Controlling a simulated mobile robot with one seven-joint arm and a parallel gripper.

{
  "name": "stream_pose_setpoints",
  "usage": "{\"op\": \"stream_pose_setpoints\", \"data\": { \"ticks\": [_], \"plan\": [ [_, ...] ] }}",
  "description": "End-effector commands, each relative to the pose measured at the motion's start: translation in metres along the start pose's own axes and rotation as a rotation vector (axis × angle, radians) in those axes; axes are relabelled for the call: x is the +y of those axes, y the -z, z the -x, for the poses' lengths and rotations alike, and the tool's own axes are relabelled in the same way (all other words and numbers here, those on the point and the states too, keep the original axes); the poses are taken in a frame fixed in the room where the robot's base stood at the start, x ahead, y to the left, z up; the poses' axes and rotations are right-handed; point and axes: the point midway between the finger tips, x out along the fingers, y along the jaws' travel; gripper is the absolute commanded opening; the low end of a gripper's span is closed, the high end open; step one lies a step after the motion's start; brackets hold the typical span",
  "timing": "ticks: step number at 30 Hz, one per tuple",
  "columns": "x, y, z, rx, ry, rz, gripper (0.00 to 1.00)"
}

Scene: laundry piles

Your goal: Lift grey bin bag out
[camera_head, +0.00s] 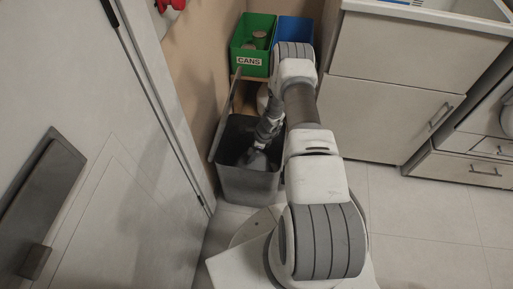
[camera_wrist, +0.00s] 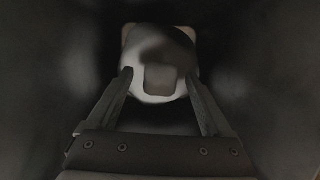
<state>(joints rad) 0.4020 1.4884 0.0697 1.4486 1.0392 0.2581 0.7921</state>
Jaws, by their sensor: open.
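A dark grey open bin (camera_head: 249,184) stands on the floor between the wall and the cabinet, with its lid (camera_head: 223,122) raised at the left. My arm reaches down into it, and my gripper (camera_head: 258,160) is inside the bin. In the wrist view my gripper (camera_wrist: 159,82) is open, with its two fingers spread on either side of a pale, rounded grey-white thing (camera_wrist: 150,95). It has a darker squarish patch facing me. I cannot tell for sure whether it is the grey bin bag, or whether the fingers touch it. The bin's dark inner walls surround my gripper.
A green box marked CANS (camera_head: 250,62) and a blue box (camera_head: 294,30) stand on a shelf behind the bin. A white door (camera_head: 110,190) is close at the left. A cabinet (camera_head: 395,110) stands right. Tiled floor (camera_head: 430,215) is clear at the lower right.

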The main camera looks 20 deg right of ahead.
Motion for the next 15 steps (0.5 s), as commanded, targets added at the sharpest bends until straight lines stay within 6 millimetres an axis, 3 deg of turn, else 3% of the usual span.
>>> {"op": "stream_pose_setpoints", "data": {
  "ticks": [4,14,15],
  "plan": [
    [0.0003,0.0001,-0.0126,0.0,0.0,0.001,0.84],
    [-0.0002,-0.0003,-0.0143,0.0,0.0,0.0,0.84],
    [-0.0001,-0.0003,-0.0143,0.0,0.0,0.0,0.79]
  ]
}}
